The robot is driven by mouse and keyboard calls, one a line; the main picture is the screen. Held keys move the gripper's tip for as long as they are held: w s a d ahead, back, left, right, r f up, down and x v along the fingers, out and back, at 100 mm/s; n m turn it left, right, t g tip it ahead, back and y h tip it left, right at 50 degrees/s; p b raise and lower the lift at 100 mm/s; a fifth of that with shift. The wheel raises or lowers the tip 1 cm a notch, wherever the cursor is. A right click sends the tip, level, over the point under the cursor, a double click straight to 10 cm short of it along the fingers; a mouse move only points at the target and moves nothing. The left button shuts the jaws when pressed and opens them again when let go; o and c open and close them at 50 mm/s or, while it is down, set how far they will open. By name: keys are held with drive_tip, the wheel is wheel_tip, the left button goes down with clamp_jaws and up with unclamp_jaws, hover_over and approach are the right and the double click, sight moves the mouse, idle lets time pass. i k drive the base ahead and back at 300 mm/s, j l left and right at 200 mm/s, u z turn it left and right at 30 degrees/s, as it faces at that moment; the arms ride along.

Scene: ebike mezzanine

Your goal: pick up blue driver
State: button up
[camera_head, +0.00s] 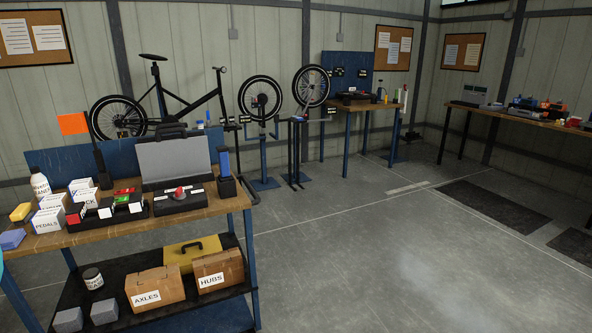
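A blue upright piece (224,163) stands in a black holder (227,187) at the right end of the near workbench (160,222). It may be the blue driver, but its shape is too plain at this size to be sure. An open black case with a grey lid (174,160) is just left of it. Small blue items also show among the things on the far right bench (508,116), too small to identify. My gripper is not in view.
White boxes (52,215), a parts tray (125,205) and a bottle (40,187) crowd the workbench's left half. Bike stands (264,160) and another bench (362,104) are behind.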

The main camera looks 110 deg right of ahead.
sight(224, 175)
drive_tip(key=z, duration=2.1)
drive_tip(key=i+j+z, duration=0.2)
drive_tip(key=z, duration=0.25)
drive_tip(key=i+j+z, duration=0.4)
drive_tip(key=j+z, duration=0.3)
drive_tip(key=z, duration=0.15)
drive_tip(key=i+j, duration=0.15)
drive_tip(key=j, duration=0.15)
